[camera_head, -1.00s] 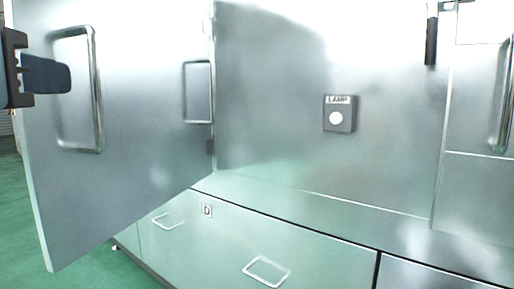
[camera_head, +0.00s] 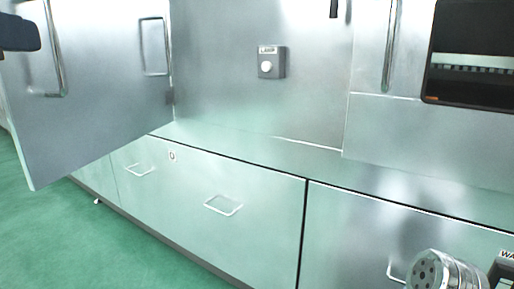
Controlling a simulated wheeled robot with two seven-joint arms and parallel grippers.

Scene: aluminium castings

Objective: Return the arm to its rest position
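A dark part of my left gripper (camera_head: 18,33) shows at the upper left edge, in front of the open cabinet door (camera_head: 100,110). Only one dark finger-like piece is in the frame, and the rest is cut off. I cannot tell whether it is open or shut, and I see nothing held in it. The door stands swung out to the left, with a long bar handle (camera_head: 53,50) on its near face. My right gripper is not in view.
A grey lamp switch box (camera_head: 271,62) sits on the metal cabinet wall. Drawers with wire handles (camera_head: 223,205) run below. A dark window (camera_head: 470,55) is at upper right. A silver cylinder with holes (camera_head: 437,272) stands at lower right. Green floor (camera_head: 75,235) is clear at lower left.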

